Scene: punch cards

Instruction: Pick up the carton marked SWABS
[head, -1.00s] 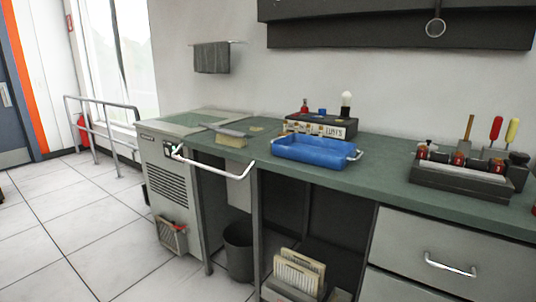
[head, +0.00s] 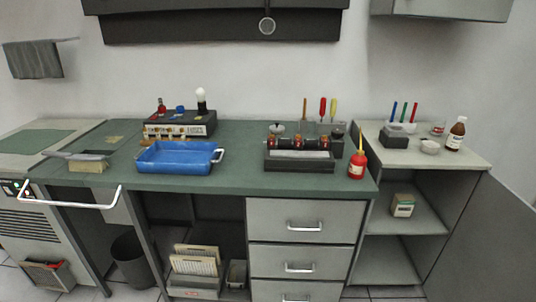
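A small cream carton with a green band (head: 403,205) stands upright on the upper shelf of the open grey cabinet (head: 392,244) at the right in the head view. Its marking is too small to read, so I cannot tell whether it says SWABS. My gripper is not in view.
The cabinet's open door (head: 487,245) stands at the far right. A brown bottle (head: 456,134), a small bowl (head: 430,147) and a pen holder (head: 395,137) are on the cabinet top. A red oil can (head: 358,164) and a blue tray (head: 178,158) are on the green bench (head: 235,184).

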